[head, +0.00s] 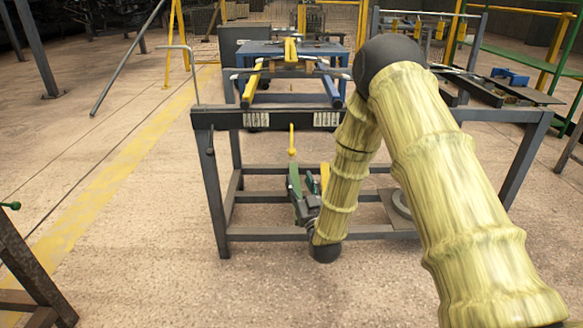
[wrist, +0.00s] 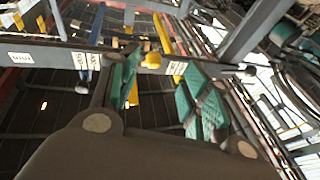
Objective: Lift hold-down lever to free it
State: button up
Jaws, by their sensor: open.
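The hold-down lever (head: 291,139) looks like a short yellow rod ending in a ball. It hangs at the front beam of the dark rack (head: 224,120), between two white label plates. In the wrist view its yellow ball (wrist: 152,60) shows between the finger directions, beyond the fingertips. My gripper (head: 308,181) is below the ball in the head view, its green-padded fingers pointing up. In the wrist view my gripper (wrist: 163,84) is open, teal pads spread wide, with nothing between them. The ball looks apart from both pads and closer to the left one. The exact gap cannot be told.
Yellow and blue bars (head: 252,84) lie on the rack's top behind the beam. A dark handle (head: 210,143) hangs at the rack's left post. A lower frame rail (head: 265,234) runs below my gripper. The floor left of the rack is clear.

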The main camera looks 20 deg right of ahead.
aim_at(293, 155)
jog(key=shift+t, duration=0.6)
jog(key=b+x, duration=0.1)
jog(key=x, duration=0.3)
jog(key=b+x, duration=0.2)
jog(key=x, duration=0.2)
jog(key=r+b+x, duration=0.1)
jog(key=x, duration=0.3)
jog(key=shift+s+d+r, duration=0.1)
jog(key=shift+d, duration=0.2)
jog(key=shift+c, duration=0.4)
grip_shut()
